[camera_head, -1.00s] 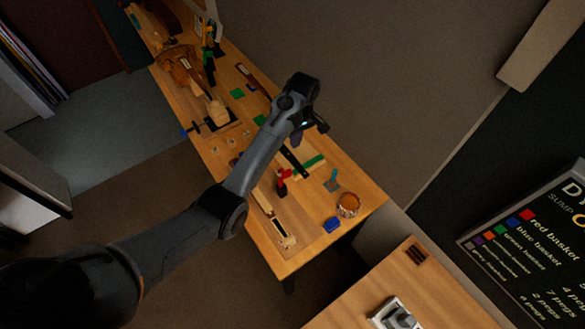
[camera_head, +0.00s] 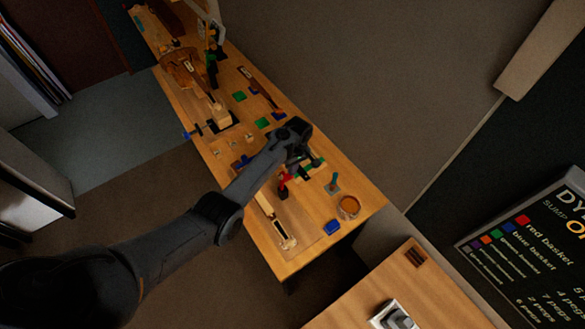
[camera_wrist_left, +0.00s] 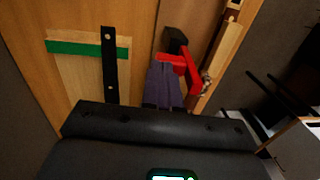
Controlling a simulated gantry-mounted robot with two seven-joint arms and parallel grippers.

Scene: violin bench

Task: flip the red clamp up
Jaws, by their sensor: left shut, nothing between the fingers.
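The red clamp (camera_head: 283,181) stands on the bench, with a dark base and a red lever. In the left wrist view its red arm (camera_wrist_left: 190,72) runs beside the fingers, with a black part above it. My left gripper (camera_head: 296,166) hangs just behind the clamp in the head view. In the left wrist view its purple-grey fingers (camera_wrist_left: 163,80) are shut and empty, close to the left side of the red arm. I cannot tell whether they touch it. My right gripper is in neither view.
A wooden block with a green strip (camera_wrist_left: 70,48) and a black bar (camera_wrist_left: 109,65) lie left of the fingers. A teal clamp (camera_head: 333,184), a round jar (camera_head: 348,207) and a blue block (camera_head: 332,227) stand near the bench end. A violin (camera_head: 185,72) lies farther back.

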